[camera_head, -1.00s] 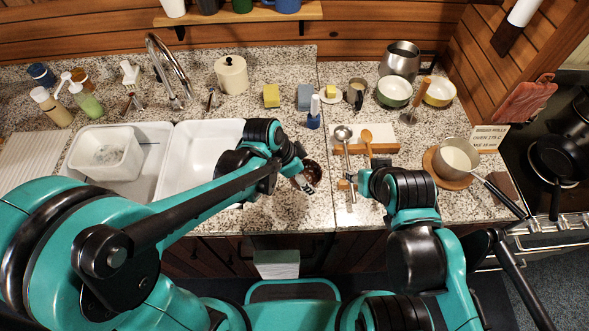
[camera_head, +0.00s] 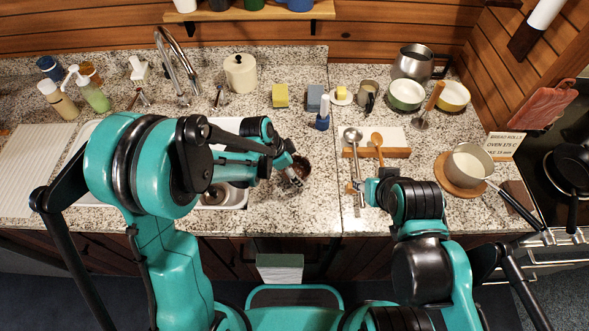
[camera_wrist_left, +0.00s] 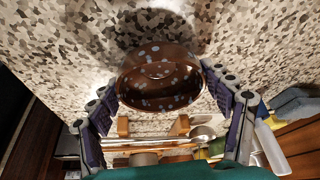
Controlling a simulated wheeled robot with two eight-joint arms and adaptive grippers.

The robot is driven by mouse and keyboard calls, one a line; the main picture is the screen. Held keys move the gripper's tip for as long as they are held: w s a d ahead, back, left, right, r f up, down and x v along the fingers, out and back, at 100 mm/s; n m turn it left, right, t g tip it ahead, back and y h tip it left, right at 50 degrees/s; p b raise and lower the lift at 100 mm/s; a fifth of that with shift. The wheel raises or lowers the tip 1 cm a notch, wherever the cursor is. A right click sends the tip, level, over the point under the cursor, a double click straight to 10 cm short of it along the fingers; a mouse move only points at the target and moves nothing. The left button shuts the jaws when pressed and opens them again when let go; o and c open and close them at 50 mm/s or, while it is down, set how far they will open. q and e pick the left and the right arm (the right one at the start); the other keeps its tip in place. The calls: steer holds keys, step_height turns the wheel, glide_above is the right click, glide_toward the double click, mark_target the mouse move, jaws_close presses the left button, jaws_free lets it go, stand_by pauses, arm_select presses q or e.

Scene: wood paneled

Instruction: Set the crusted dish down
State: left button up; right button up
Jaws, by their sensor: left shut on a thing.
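The crusted dish (camera_head: 302,167) is a dark brown, round dish at the counter front, right of the sink. In the left wrist view the dish (camera_wrist_left: 160,80) shows pale crusty spots, with its open side facing the camera. My left gripper (camera_head: 294,174) is shut on the dish, with a finger at each side in the left wrist view (camera_wrist_left: 162,92). A dark shadow lies close beside it on the granite; I cannot tell whether it touches. My right gripper (camera_head: 364,187) is low by the ladle handle, and its fingers are too small to read.
A ladle (camera_head: 352,136) and wooden spoon (camera_head: 377,141) lie on a rest (camera_head: 390,153) to the right. A saucepan (camera_head: 467,166) stands on a round board farther right. The sink (camera_head: 236,196) is left, partly hidden by my arm. Granite around the dish is clear.

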arm_select(q)
steer(key=shift+f, duration=0.1)
steer(key=o, duration=1.3)
steer(key=shift+o, duration=0.2)
